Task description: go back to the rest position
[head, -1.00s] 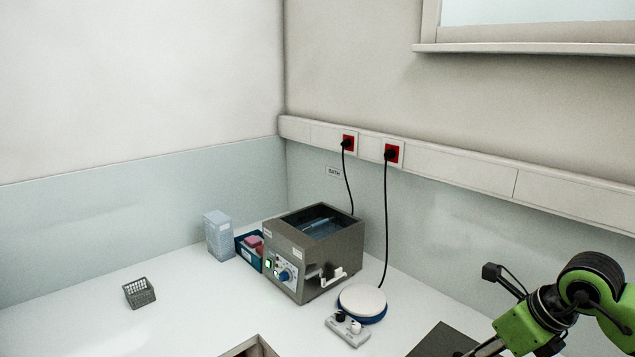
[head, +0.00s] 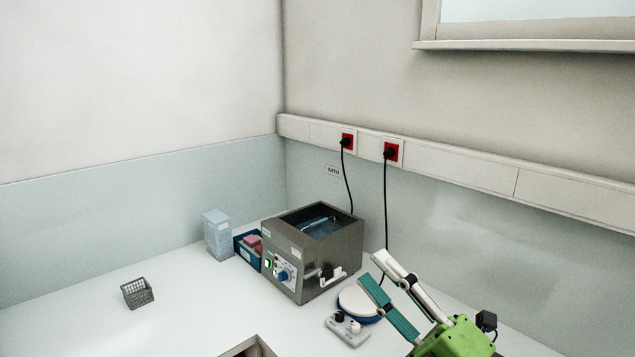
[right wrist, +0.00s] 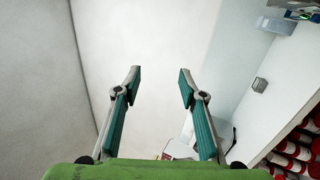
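My right gripper (head: 370,274) comes in at the lower right of the head view, with a green body and teal finger pads. Its fingers stand apart with nothing between them, in front of the round white hotplate (head: 352,300). In the right wrist view its two fingers (right wrist: 159,80) are spread wide, with only pale wall behind the gap. My left gripper does not show in either view.
A grey water bath (head: 338,247) stands on the bench by the wall, its cable running to a red socket (head: 348,141). A blue box (head: 249,252), a pale container (head: 217,236) and a small grey rack (head: 137,293) are to its left. The bench's left part is mostly clear.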

